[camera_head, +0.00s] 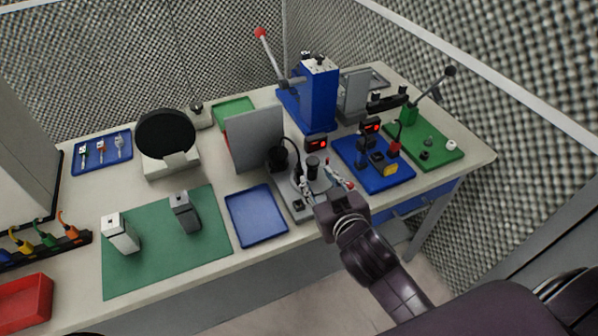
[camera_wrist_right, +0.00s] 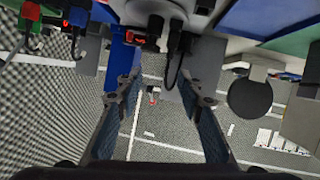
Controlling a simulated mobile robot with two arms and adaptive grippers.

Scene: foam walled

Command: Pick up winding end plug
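I cannot tell for sure which piece is the winding end plug. Small loose parts lie on the green mat (camera_head: 437,131) at the right: a dark knob-like piece (camera_head: 425,156) and a white round piece (camera_head: 451,145). My right gripper (camera_head: 327,181) is over the front of the grey fixture (camera_head: 296,205), left of that mat and apart from these parts. In the right wrist view the gripper (camera_wrist_right: 160,90) has its two fingers spread with nothing between them. My left gripper is not in view.
A blue mat (camera_head: 350,158) with a yellow-and-black part (camera_head: 384,163) lies right of my gripper. A blue press (camera_head: 318,95) with a red-knobbed lever stands behind. An empty blue tray (camera_head: 256,215) lies to the left. Mesh walls enclose the bench.

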